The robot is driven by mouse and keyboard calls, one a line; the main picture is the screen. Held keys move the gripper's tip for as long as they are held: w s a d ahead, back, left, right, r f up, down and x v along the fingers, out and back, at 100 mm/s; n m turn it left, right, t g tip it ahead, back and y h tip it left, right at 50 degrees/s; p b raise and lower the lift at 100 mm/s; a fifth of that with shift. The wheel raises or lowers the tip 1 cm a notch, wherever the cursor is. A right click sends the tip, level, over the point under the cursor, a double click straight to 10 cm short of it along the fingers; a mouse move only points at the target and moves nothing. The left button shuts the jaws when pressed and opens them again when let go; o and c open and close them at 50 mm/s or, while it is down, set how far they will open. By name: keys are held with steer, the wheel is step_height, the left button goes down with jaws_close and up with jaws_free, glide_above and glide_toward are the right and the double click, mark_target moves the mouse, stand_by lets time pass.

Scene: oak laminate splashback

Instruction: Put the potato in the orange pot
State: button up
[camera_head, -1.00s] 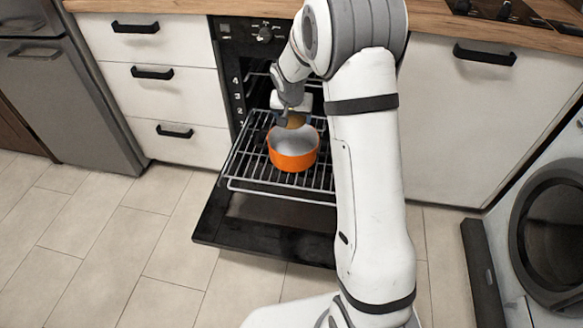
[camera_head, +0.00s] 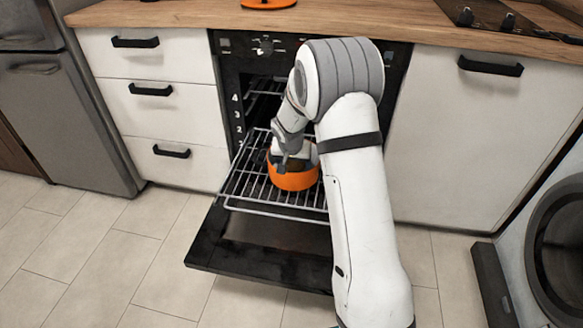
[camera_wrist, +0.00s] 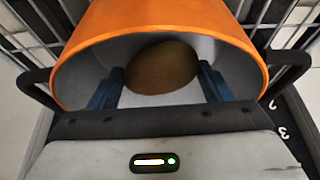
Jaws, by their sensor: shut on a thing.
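The orange pot (camera_head: 293,180) stands on the pulled-out oven rack. In the wrist view the pot (camera_wrist: 240,32) fills the upper middle, with its grey inside and a dark handle on each side. The brown potato (camera_wrist: 161,68) is inside the pot's opening, between the two blue fingers. My gripper (camera_wrist: 161,82) is shut on the potato, with its fingers reaching below the pot's rim. In the head view my gripper (camera_head: 292,160) is over the pot and hides its opening. The potato cannot be seen there. Whether it touches the pot's bottom cannot be told.
The wire oven rack (camera_head: 245,188) extends over the open oven door (camera_head: 255,250). White drawers (camera_head: 155,105) are on the left and a white cabinet (camera_head: 450,145) on the right. An orange item (camera_head: 268,3) lies on the wooden worktop (camera_head: 180,14).

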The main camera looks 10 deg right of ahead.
steer(key=shift+f, duration=0.3)
steer(key=shift+f, duration=0.15)
steer(key=o, duration=1)
steer(key=shift+o, duration=0.2)
steer(key=p+v, duration=0.4)
steer(key=v, duration=0.7)
steer(key=s+r+n+g, duration=0.1)
steer(key=s+r, duration=0.2)
steer(key=s, duration=0.7)
steer(key=s+r+n+g+y, duration=0.1)
steer(key=s+r+n, duration=0.1)
steer(key=s, duration=0.9)
steer(key=s+d+r+n, duration=0.1)
steer(key=s+r, duration=0.3)
steer(key=s, duration=0.7)
steer(key=shift+r+g+y, duration=0.35)
steer(key=shift+g+y, duration=0.05)
